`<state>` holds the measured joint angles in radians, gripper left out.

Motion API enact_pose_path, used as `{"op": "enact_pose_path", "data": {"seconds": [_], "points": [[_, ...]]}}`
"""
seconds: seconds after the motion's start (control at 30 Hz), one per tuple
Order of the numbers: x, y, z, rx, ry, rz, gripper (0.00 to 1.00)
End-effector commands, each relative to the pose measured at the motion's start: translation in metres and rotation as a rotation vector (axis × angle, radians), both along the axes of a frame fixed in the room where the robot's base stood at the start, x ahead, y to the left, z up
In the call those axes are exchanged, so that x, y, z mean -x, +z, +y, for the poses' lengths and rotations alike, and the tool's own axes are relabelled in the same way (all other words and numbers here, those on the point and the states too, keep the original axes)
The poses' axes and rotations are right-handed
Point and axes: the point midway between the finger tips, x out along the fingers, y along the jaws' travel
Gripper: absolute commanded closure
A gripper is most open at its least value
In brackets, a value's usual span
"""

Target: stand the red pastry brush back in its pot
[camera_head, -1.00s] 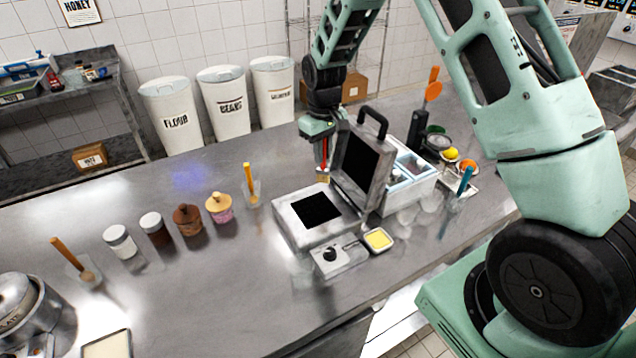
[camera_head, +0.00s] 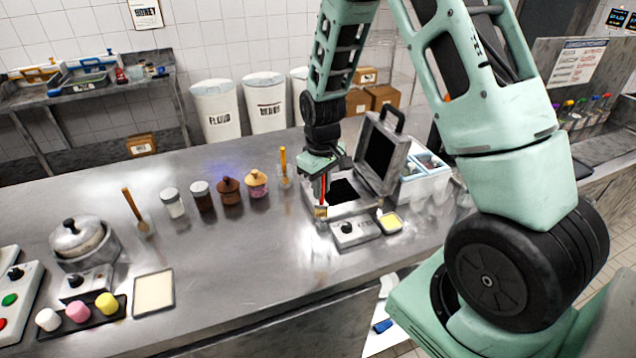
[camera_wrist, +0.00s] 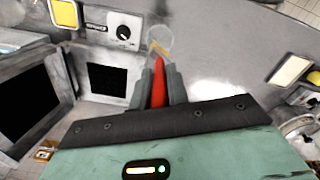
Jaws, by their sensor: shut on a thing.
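My gripper (camera_head: 322,178) is shut on the red pastry brush (camera_head: 323,189), which hangs bristles down over the steel counter, by the front left corner of the open hinged press. In the wrist view the red handle (camera_wrist: 158,82) is between the fingers (camera_wrist: 159,84), and its pale bristles (camera_wrist: 156,48) point away from my gripper. A clear round pot (camera_wrist: 171,38) shows at the bristle end in the wrist view. The bristles overlap its outline; I cannot tell whether they are inside it or above it. The pot is hard to make out in the head view.
An orange-handled tool (camera_head: 284,163) stands in a clear pot behind left. Several jars (camera_head: 203,195) stand further left.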

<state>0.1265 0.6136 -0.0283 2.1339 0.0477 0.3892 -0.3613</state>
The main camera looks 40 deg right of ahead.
Motion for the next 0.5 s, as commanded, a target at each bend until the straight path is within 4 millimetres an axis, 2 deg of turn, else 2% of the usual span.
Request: {"op": "enact_pose_path", "data": {"seconds": [0.5], "points": [[0.0,-0.048,0.0,0.0,0.001,0.0,1.0]]}}
